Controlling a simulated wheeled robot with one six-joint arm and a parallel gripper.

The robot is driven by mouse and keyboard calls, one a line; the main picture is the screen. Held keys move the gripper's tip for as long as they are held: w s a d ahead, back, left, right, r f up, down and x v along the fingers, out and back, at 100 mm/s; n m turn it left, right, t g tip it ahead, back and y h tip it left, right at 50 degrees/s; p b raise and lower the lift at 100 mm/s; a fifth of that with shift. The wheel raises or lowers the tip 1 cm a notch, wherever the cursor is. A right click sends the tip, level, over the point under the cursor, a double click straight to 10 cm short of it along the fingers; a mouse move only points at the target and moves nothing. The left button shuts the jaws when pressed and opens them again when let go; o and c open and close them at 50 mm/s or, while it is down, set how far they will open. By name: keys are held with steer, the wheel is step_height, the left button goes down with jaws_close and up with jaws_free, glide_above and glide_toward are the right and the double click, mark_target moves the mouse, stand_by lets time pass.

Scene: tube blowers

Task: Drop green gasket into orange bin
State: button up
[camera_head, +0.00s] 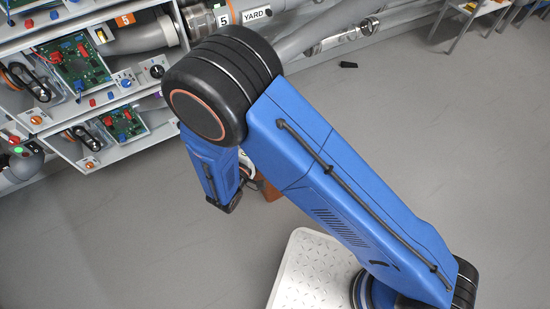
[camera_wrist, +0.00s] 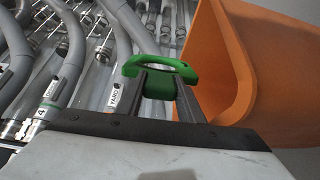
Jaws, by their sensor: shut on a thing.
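My gripper (camera_wrist: 161,88) is shut on the green gasket (camera_wrist: 187,74), a ring-like part standing out past the fingertips in the wrist view. The orange bin (camera_wrist: 268,65) fills the right side of that view, with its near rim just right of the gasket. The gasket appears beside the rim, still outside the opening as seen here; its height over the bin I cannot tell. In the head view only a small piece of the orange bin (camera_head: 271,191) shows behind my blue arm. The gasket and most of my gripper are hidden there.
Shelves with green circuit boards (camera_head: 82,65) and knobs stand at the upper left of the head view. Grey pipes (camera_head: 140,37) run along the wall; pipes and hoses (camera_wrist: 72,50) also fill the wrist view's left. The grey floor (camera_head: 440,130) is mostly clear.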

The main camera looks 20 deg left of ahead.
steer(key=o, duration=1.2)
steer(key=s+a, duration=0.1)
steer(key=s, duration=0.4)
steer(key=s+a, duration=0.1)
steer(key=s, duration=1.1)
steer(key=shift+s+a, duration=0.1)
steer(key=shift+a, duration=0.3)
